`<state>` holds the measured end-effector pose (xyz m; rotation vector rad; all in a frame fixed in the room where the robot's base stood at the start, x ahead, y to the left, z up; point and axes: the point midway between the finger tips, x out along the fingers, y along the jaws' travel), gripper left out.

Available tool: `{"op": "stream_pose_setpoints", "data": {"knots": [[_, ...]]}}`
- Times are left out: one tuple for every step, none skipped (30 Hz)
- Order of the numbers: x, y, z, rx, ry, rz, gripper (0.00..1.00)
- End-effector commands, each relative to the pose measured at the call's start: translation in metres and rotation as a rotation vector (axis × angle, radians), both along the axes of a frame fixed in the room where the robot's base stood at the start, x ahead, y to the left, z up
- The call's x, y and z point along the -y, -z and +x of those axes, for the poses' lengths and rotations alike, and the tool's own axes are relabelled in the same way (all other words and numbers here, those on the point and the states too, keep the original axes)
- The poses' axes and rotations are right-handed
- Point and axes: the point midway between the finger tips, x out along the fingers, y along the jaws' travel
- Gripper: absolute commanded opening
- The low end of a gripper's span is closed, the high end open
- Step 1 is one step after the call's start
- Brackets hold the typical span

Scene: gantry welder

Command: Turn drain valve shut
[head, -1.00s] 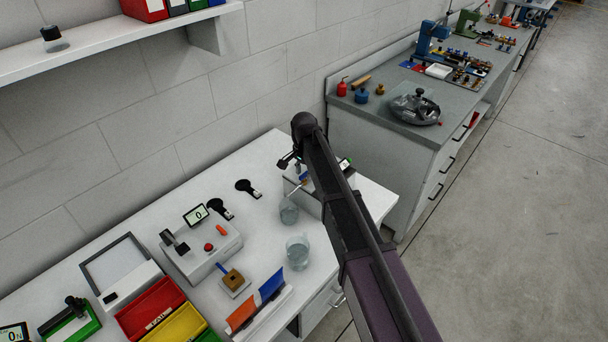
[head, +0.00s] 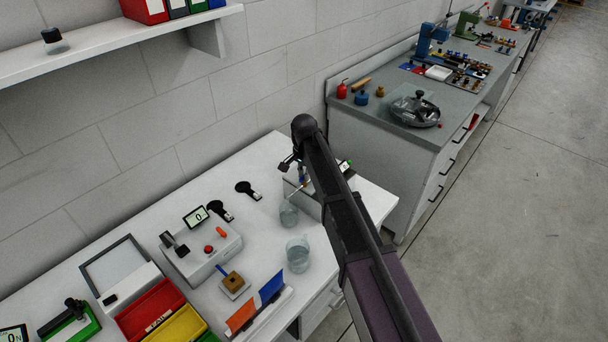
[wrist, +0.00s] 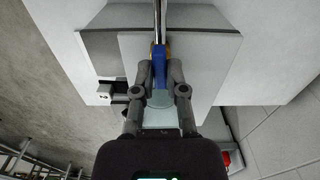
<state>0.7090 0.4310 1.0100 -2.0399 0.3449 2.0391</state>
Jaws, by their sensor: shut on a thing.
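The drain valve's blue lever (wrist: 159,76) sits between the fingertips of my gripper (wrist: 160,70) in the wrist view. My gripper is shut on it. A little yellow shows at the lever's far end, beside a shiny metal pipe (wrist: 159,18) that runs up the picture. In this view the lever lies roughly in line with the pipe. In the head view, a bit of the blue lever (head: 301,173) shows at the grey unit (head: 308,200), with its spout above a glass beaker (head: 289,214). My arm hides most of the valve there.
A second glass vessel (head: 298,254) stands in front of the beaker. A grey control box (head: 203,252), red bin (head: 150,308) and yellow bin (head: 177,326) stand to the left. The wall is close behind. Another bench (head: 375,130) stands at the right.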

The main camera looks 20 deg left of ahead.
Motion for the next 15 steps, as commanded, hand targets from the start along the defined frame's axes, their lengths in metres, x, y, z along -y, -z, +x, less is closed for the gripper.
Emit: {"op": "stream_pose_setpoints", "data": {"knots": [[0.0002,0.0002,-0.0004,0.0,-0.02,-0.001,0.0],[0.0002,0.0002,-0.0004,0.0,-0.034,-0.001,0.0],[0.0002,0.0002,-0.0004,-0.001,-0.056,-0.001,0.0],[0.0002,0.0002,-0.0004,-0.001,-0.072,-0.001,0.0],[0.0002,0.0002,-0.0004,-0.001,-0.092,-0.001,0.0],[0.0002,0.0002,-0.0005,-0.001,-0.118,-0.001,0.0],[0.0002,0.0002,-0.0004,-0.001,-0.139,-0.001,0.0],[0.0002,0.0002,-0.0005,-0.001,-0.162,-0.001,0.0],[0.0002,0.0002,-0.0005,-0.001,-0.194,-0.001,0.0],[0.0002,0.0002,-0.0005,-0.001,-0.22,-0.001,0.0],[0.0002,0.0002,-0.0005,-0.001,-0.245,-0.001,0.0],[0.0002,0.0002,-0.0005,-0.001,-0.281,-0.001,0.0],[0.0002,0.0003,-0.0006,-0.001,-0.308,-0.001,0.0],[0.0002,0.0003,-0.0006,-0.001,-0.336,-0.001,0.0],[0.0002,0.0003,-0.0006,-0.001,-0.374,-0.001,0.0]]}}
